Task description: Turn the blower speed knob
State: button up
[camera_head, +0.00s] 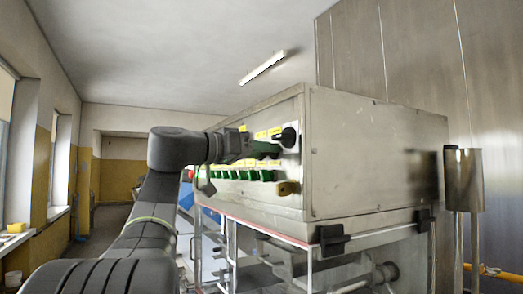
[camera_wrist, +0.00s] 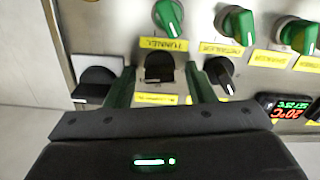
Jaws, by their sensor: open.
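A black knob (camera_wrist: 158,68) sits on the metal panel in the wrist view, between the two green fingers of my gripper (camera_wrist: 161,72). My gripper is open, with one finger on each side of the knob; I cannot tell whether either touches it. The yellow label under this knob is mostly hidden by my gripper, so I cannot read which knob it is. Another black knob (camera_wrist: 220,74) stands just right of the right finger. In the head view my gripper (camera_head: 262,149) is at the control panel, its fingertips hard to make out.
Green knobs (camera_wrist: 168,18) line the panel above, with yellow labels. A larger black switch (camera_wrist: 97,82) is at left and a red-green digital display (camera_wrist: 285,106) at right. In the head view the steel cabinet (camera_head: 370,155) fills the right; the aisle at left is open.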

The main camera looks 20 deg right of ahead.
jog(key=c, duration=0.9)
jog(key=shift+r+n, duration=0.1)
jog(key=shift+n, duration=0.3)
jog(key=shift+n+p, duration=4.15)
jog(key=shift+n, duration=3.25)
jog(key=shift+f, duration=0.2)
